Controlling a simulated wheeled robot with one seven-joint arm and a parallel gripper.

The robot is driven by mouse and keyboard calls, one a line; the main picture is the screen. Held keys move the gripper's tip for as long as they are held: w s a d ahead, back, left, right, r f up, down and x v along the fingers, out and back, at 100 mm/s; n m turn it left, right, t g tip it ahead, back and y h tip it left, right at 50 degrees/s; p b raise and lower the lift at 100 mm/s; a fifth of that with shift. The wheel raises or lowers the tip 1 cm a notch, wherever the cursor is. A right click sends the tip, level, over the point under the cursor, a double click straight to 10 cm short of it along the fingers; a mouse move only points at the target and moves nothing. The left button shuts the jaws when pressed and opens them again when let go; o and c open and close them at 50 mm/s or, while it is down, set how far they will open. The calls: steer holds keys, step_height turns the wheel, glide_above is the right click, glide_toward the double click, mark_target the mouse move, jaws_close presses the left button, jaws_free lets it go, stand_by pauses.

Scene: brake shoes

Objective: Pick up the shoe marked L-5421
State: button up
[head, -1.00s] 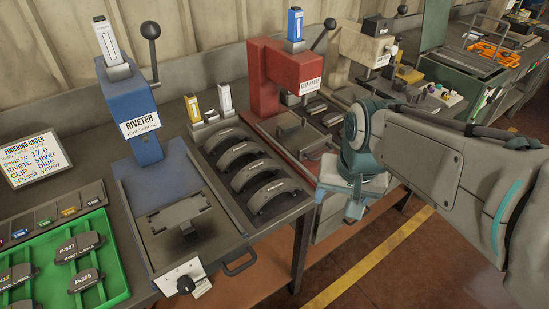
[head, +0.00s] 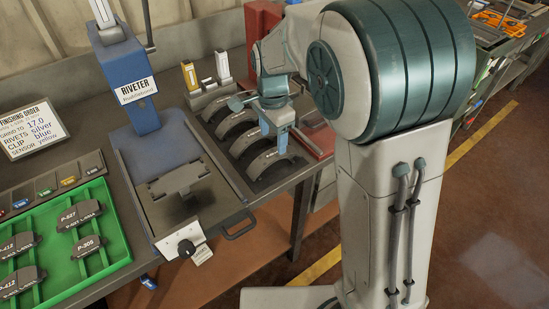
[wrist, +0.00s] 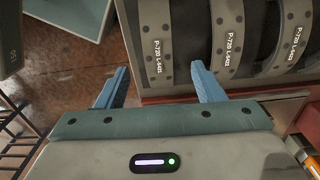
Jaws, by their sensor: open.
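Several dark curved brake shoes stand in a row on a rack beside the riveter. The front shoe (head: 270,163) is nearest my gripper (head: 279,145), which hangs over the rack's front end. In the wrist view my gripper (wrist: 159,72) is open and empty, its two blue fingers apart. The left shoe (wrist: 156,30) lies beyond the fingertips, lined up between them. A middle shoe (wrist: 228,35) and a right shoe (wrist: 292,35) stand beside it. All three carry white labels that look like P-720 with a small L number; the digits are too small to be sure of.
The blue riveter (head: 131,85) stands left of the rack. A green tray (head: 113,245) with several brake pads lies at the left, below the order sign (head: 30,135). The red clip press (head: 262,22) is behind my arm, mostly hidden. Floor is free in front of the bench.

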mark_target(274, 153)
steer(key=f, duration=0.9)
steer(key=shift+d, duration=0.2)
jaws_close()
steer(key=shift+r, duration=0.15)
